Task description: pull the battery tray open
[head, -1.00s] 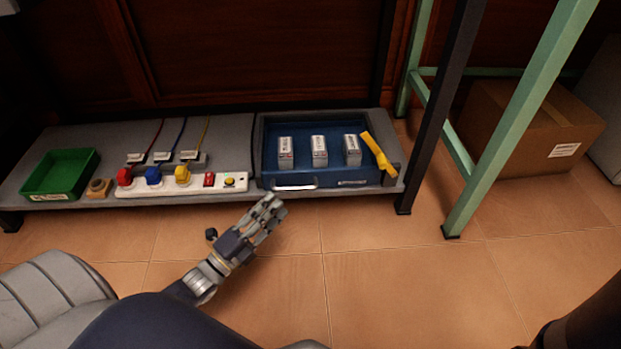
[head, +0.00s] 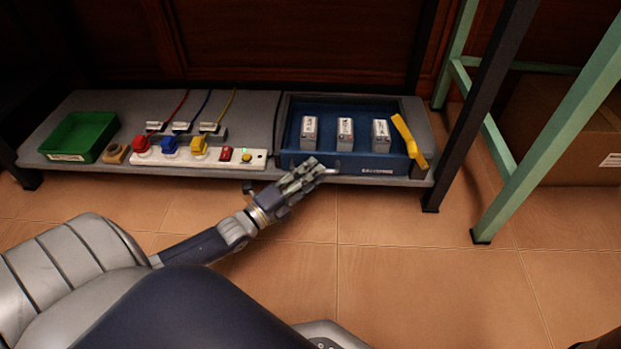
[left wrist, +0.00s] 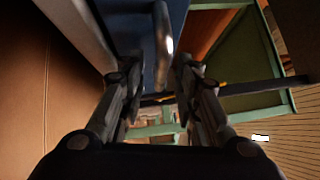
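The blue battery tray (head: 345,162) sits in a grey housing on the low shelf, with its front about level with the shelf's front edge. Several white-and-grey batteries, three at most, stand upright in it, such as the middle battery (head: 345,135). Its pale bar handle (head: 328,172) is partly hidden behind my left gripper (head: 312,170) in the head view. In the left wrist view my left gripper (left wrist: 157,80) has its fingers apart, and the handle (left wrist: 162,35) shows ahead between them. I cannot tell whether a finger touches it. My right gripper is in neither view.
A yellow strip (head: 409,140) leans at the tray's right side. Left of the tray are a white power strip (head: 190,157) with coloured plugs and a green bin (head: 80,135). A dark post (head: 480,110) and a green frame (head: 550,125) stand right. The floor in front is clear.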

